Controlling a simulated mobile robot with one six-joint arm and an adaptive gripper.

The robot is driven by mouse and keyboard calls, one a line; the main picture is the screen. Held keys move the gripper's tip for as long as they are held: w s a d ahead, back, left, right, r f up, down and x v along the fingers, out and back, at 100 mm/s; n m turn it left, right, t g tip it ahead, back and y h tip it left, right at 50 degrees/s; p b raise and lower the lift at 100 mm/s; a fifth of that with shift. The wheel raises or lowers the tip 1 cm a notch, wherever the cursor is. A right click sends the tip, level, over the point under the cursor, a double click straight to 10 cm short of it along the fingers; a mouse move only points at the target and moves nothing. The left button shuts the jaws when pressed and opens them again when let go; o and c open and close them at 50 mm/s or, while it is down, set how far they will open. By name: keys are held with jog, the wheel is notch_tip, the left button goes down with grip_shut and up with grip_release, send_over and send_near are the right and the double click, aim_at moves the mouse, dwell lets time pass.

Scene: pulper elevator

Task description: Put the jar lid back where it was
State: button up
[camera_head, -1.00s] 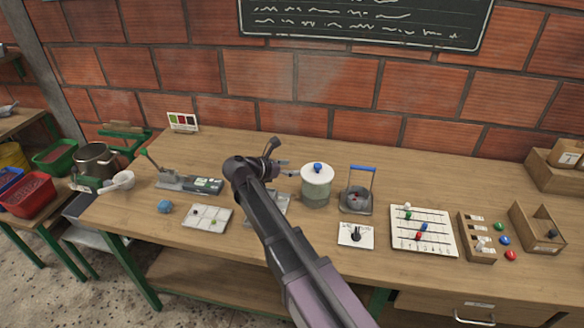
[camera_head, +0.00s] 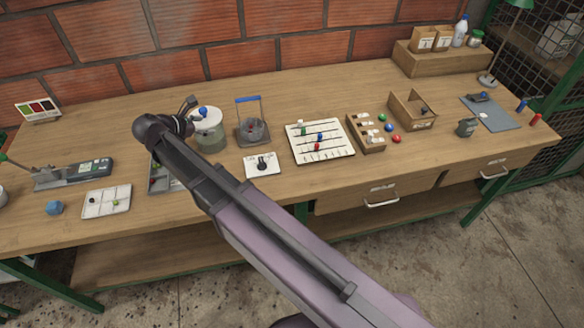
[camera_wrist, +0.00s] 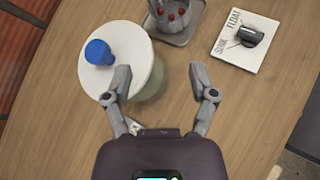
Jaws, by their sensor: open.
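The jar lid (camera_head: 202,112) is a white disc with a blue knob, and it sits on the clear jar (camera_head: 211,138). My gripper (camera_head: 191,104) is just left of the jar in the head view and hides part of the lid. In the wrist view the lid (camera_wrist: 128,40) and its blue knob (camera_wrist: 98,52) lie at upper left, and a little of the jar shows beside it. My gripper (camera_wrist: 160,74) is open with nothing between its fingers. The left fingertip overlaps the lid's near edge in the picture; I cannot tell whether they touch.
A tray with a blue handle (camera_head: 251,132) stands right of the jar, with a card with a black knob (camera_head: 262,164) in front. A white board with coloured beads (camera_head: 320,141) is further right. The table behind the jar is clear.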

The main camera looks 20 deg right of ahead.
jog(key=s+d+f+m+g+y, duration=0.1)
jog(key=s+d+f+m+g, duration=0.1)
jog(key=d, duration=0.4)
jog(key=s+d+f+m+g+y, duration=0.2)
jog(key=s+d+m, duration=0.3)
jog(key=d+m, duration=0.1)
jog(key=s+d+f+m+g+y, duration=0.1)
jog(key=s+d+f+m+y, duration=0.1)
jog(key=d+m, duration=0.4)
jog(key=shift+s+d+f+g, duration=0.45)
jog(key=shift+s+f, duration=0.15)
jog(key=shift+s, duration=0.2)
jog(key=s+d+m+y, duration=0.1)
jog(key=m, duration=0.1)
jog(key=s+d+m+y, duration=0.1)
jog(key=s+m, duration=0.1)
jog(key=s+d+f+m+g+y, duration=0.1)
jog(key=s+m, duration=0.1)
jog(key=shift+s+d, duration=0.25)
jog(key=shift+d, duration=0.15)
jog(key=shift+s+d+m+y, duration=0.3)
jog(key=shift+s+m+y, duration=0.3)
jog(key=shift+m, duration=0.5)
jog(key=shift+r+p, duration=1.4)
jog(key=shift+p, duration=0.05)
